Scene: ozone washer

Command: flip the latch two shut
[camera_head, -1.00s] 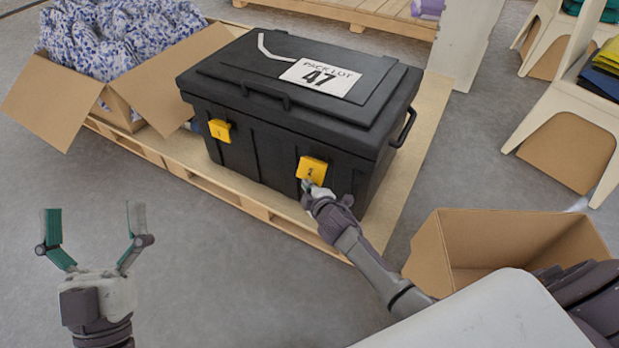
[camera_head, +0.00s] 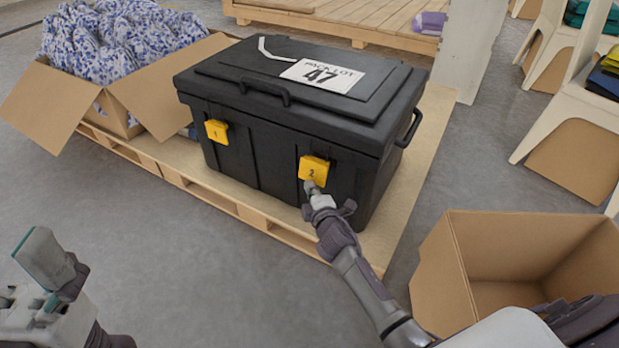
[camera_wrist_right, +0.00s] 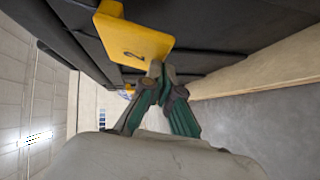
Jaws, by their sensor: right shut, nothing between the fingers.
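The yellow latch two (camera_head: 315,170), marked 2, sits on the right part of the front of the black trunk (camera_head: 275,152). My right gripper (camera_head: 309,186) is shut and empty, its fingertips at the lower edge of latch two. In the right wrist view latch two (camera_wrist_right: 133,42) shows large, with the right gripper's fingertips (camera_wrist_right: 156,68) just at its lower edge; I cannot tell whether they touch. The latch appears to stand out from the trunk at its lower end. Latch one (camera_head: 216,131) is on the left of the front. My left gripper (camera_head: 40,275) is partly cut off at the lower left.
The trunk stands on a wooden pallet (camera_head: 245,212). An open carton with patterned cloth (camera_head: 105,40) is at the left. An empty open carton (camera_head: 515,255) is at the lower right, near my right arm. White chairs stand at the right. The floor in front is clear.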

